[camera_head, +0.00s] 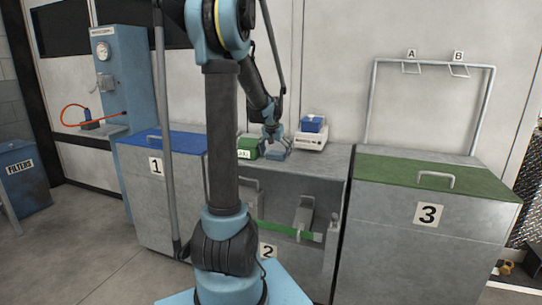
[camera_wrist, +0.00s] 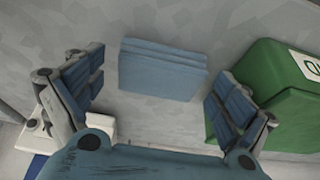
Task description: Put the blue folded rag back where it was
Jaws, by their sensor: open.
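The blue folded rag (camera_wrist: 160,70) lies flat on the grey counter in the wrist view, its folded layers showing along one edge. In the head view the rag (camera_head: 279,154) is a small grey-blue block on the middle counter, right of the green box. My gripper (camera_head: 272,134) is just above it, pointing down. In the wrist view my gripper (camera_wrist: 157,85) has its two fingers wide apart, one toward each end of the rag.
A green box (camera_wrist: 275,85) stands close to the right finger; it also shows in the head view (camera_head: 247,147). A white device (camera_head: 311,140) bearing a blue block (camera_head: 313,124) stands right of the rag. Unit 3's green lid (camera_head: 405,173) and unit 1's blue lid (camera_head: 185,140) are closed.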

